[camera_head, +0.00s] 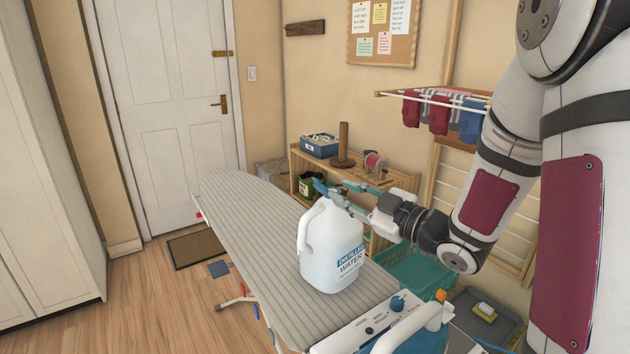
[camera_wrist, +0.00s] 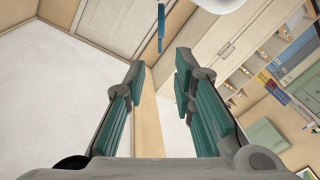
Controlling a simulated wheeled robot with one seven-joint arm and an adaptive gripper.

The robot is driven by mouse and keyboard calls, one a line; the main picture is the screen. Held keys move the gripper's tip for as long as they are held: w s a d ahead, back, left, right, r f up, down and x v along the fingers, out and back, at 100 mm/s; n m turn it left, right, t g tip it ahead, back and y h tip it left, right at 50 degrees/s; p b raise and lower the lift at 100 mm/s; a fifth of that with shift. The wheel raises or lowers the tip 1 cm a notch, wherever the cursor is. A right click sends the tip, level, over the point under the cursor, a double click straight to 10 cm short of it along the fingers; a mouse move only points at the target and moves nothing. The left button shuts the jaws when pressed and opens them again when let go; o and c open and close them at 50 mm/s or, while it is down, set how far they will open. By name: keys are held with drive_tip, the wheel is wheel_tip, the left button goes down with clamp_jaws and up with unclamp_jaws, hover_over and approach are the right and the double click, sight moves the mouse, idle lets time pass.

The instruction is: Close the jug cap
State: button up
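A white water jug (camera_head: 330,262) with a blue label stands upright on the ironing board in the head view. A blue piece, seemingly its cap (camera_head: 319,186), sticks up at the jug's top; its hinge and the mouth are too small to make out. In the wrist view a thin blue strip, likely the cap (camera_wrist: 161,28), shows beyond the fingertips, and a white rounded edge, perhaps the jug (camera_wrist: 218,4), shows at the top. My gripper (camera_head: 338,190) is just right of the jug's top. Its teal fingers (camera_wrist: 160,75) are apart with nothing between them.
The striped ironing board (camera_head: 240,205) is clear behind the jug. An iron (camera_head: 415,325) stands at its front end. A wooden shelf (camera_head: 300,165) holds a blue box (camera_head: 320,146) and a spool (camera_head: 373,163). A green basket (camera_head: 415,270) is to the right.

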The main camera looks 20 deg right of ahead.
sight(316, 179)
drive_tip(key=x, duration=0.9)
drive_tip(key=shift+w+a, duration=0.2)
drive_tip(key=shift+w, duration=0.15)
clamp_jaws()
